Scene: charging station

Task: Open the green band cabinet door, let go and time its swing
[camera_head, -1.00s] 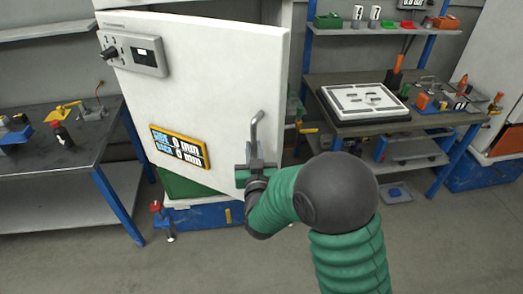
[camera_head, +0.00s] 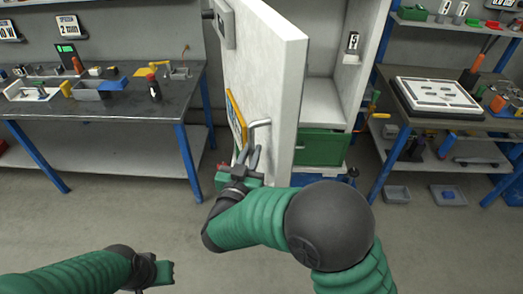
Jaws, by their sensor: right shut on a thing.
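A green band or panel (camera_head: 322,147) shows low in the cabinet opening. My left gripper (camera_head: 160,271) is low at the bottom left, away from the door; its jaw gap cannot be made out.
A workbench (camera_head: 120,107) with bins and tools stands left of the door. Another bench with a white board (camera_head: 437,94) stands at the right. Small grey bins (camera_head: 396,192) lie on the floor at right. The floor in front of the left bench is clear.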

